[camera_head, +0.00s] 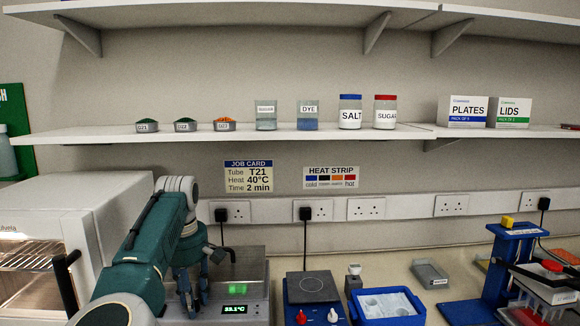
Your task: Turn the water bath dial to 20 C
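The water bath (257,283) is a grey metal box on the bench, left of the hot plate. Its green display (235,309) seems to read 38.1 °C, though the digits are small. The dial is not visible; the gripper and arm cover that side of the bath.
A white oven (110,197) stands at the left. Right of the bath are a hot plate (313,287), a blue tray (386,307) and a blue stand (501,269). Jars and boxes line the shelf (330,134) above. A cable hangs behind the bath.

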